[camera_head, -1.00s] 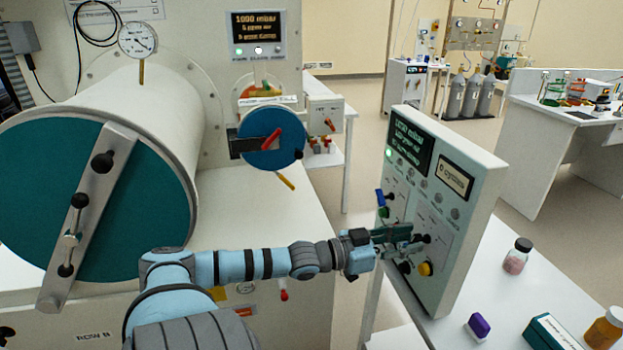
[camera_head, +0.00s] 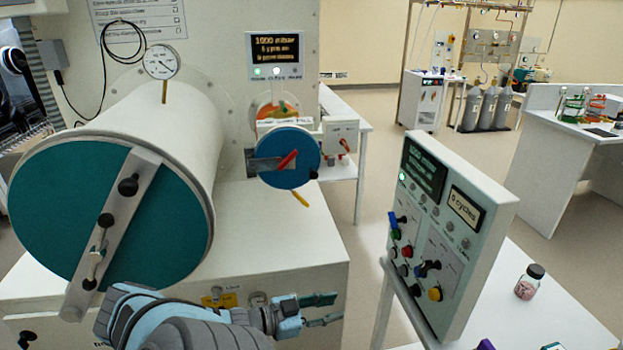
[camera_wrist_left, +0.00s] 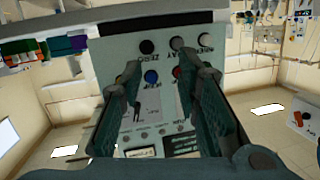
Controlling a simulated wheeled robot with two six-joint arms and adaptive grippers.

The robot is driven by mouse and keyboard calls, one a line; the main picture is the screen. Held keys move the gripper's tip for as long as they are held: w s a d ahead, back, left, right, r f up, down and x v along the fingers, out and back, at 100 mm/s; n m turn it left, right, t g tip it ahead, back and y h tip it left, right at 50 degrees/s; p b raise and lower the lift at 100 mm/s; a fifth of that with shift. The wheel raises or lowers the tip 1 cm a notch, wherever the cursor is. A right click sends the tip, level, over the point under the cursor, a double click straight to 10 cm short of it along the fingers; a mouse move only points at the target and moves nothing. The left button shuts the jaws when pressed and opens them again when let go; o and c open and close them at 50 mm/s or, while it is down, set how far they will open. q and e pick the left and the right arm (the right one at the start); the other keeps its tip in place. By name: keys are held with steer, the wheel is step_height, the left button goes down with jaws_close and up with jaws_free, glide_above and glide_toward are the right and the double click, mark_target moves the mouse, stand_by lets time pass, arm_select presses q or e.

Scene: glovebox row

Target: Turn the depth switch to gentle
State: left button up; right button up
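My right gripper is not in view.
The big cylinder with a teal door (camera_head: 95,185) stands at left. A jar (camera_head: 529,281) stands on the table right of the panel. Open floor lies between the bench and panel.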

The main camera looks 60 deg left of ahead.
arm_select(q)
steer(key=s+a+f+n+g+y+b, duration=0.1)
steer(key=s+a+f+g+y+b, duration=0.1)
steer(key=f, duration=1.1)
steer(key=shift+s+a+b, duration=0.2)
steer(key=shift+s+b, duration=0.55)
steer(key=shift+b, duration=0.25)
steer(key=shift+y, duration=0.3)
